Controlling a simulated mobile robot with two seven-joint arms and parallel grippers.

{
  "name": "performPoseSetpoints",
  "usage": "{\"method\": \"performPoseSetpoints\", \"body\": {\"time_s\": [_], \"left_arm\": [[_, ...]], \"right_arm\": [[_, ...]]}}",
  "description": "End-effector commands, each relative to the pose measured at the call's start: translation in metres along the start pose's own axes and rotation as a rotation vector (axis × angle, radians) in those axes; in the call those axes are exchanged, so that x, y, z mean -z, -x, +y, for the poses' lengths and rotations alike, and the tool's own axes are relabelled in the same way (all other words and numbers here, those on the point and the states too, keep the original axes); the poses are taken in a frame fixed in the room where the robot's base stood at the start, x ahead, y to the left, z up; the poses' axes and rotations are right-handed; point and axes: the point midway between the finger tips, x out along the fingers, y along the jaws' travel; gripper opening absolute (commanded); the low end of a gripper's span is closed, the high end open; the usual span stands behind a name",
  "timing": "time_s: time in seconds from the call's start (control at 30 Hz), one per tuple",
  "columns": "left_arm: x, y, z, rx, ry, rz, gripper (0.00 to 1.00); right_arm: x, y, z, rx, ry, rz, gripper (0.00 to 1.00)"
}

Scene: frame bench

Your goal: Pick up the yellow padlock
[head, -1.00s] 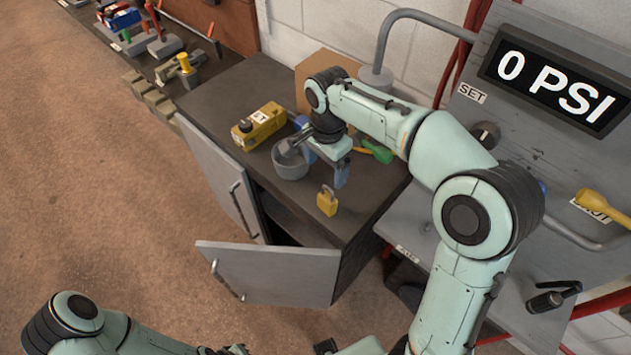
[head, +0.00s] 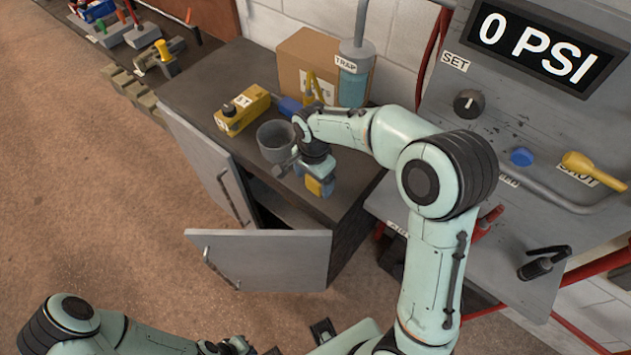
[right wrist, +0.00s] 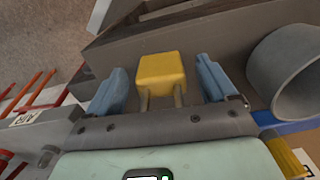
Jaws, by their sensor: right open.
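The yellow padlock (head: 318,187) stands near the front right edge of the dark cabinet top, partly hidden by my right gripper (head: 322,180). In the right wrist view the padlock (right wrist: 161,72) shows its yellow body, with its shackle legs toward the gripper. The two blue fingers of my right gripper (right wrist: 160,88) are open, one on each side of the padlock, with a visible gap at each side. My left arm shows at the bottom left of the head view, but its fingers are not seen.
A grey cup (head: 276,146) stands close beside the right gripper. A yellow box (head: 242,108), a cardboard box (head: 303,62) and a trap canister (head: 353,82) are behind. An open cabinet door (head: 262,258) juts out in front. A gauge panel (head: 480,150) stands to the right.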

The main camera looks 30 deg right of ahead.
Motion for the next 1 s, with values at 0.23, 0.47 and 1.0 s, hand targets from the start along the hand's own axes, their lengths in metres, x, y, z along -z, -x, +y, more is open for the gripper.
{"method": "performPoseSetpoints", "body": {"time_s": [0.23, 0.47, 1.0], "left_arm": [[0.000, 0.000, 0.000, 0.000, 0.000, 0.000, 0.00], [0.000, 0.000, 0.000, 0.000, 0.000, 0.000, 0.00], [0.001, 0.002, 0.001, 0.000, 0.000, 0.001, 0.00]], "right_arm": [[0.000, -0.006, 0.000, 0.002, 0.000, 0.000, 0.85], [0.000, -0.006, 0.000, 0.002, 0.000, 0.000, 0.33], [0.000, 0.011, -0.001, 0.005, 0.000, 0.001, 0.16]]}}
